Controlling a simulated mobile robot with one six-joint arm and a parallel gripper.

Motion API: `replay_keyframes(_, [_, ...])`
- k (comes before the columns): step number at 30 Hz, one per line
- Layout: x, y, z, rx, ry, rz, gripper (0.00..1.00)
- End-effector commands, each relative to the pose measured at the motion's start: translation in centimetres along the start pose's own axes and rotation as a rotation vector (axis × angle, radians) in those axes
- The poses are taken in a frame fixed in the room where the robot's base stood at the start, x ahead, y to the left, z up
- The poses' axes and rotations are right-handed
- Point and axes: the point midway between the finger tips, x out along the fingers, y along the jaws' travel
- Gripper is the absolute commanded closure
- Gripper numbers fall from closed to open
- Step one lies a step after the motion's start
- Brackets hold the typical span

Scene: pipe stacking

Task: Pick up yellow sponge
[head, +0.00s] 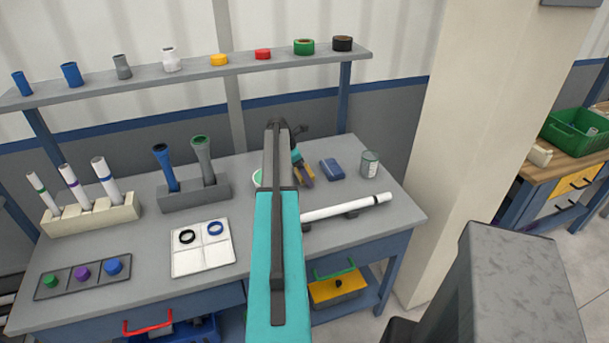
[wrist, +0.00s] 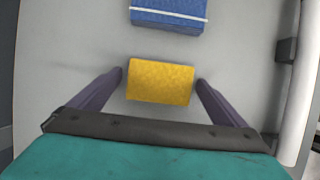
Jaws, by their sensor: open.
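The yellow sponge (wrist: 160,81) lies on the grey table in the wrist view, between the two purple fingers of my gripper (wrist: 161,77). A narrow gap shows on its left and right sides, so the fingers are open around it without clear contact. In the head view the sponge (head: 285,187) is mostly hidden behind my arm and gripper (head: 299,177); only a small yellow part shows. I cannot tell the exact height of the fingertips above the table.
A blue block (wrist: 168,14) with a white stripe lies just beyond the sponge. A white pipe (head: 345,207) rests on supports to the right. A can (head: 370,164) stands at the table's right. A grey holder (head: 193,197) with two pipes stands to the left.

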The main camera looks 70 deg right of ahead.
Motion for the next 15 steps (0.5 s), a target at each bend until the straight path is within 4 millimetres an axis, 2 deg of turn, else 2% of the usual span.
replay_keyframes(13, [0.0, -0.03, 0.06, 0.001, 0.0, 0.0, 0.04])
replay_keyframes(14, [0.0, -0.03, 0.06, 0.001, 0.0, -0.001, 0.06])
replay_keyframes(15, [0.0, -0.03, 0.07, 0.001, 0.0, -0.001, 0.12])
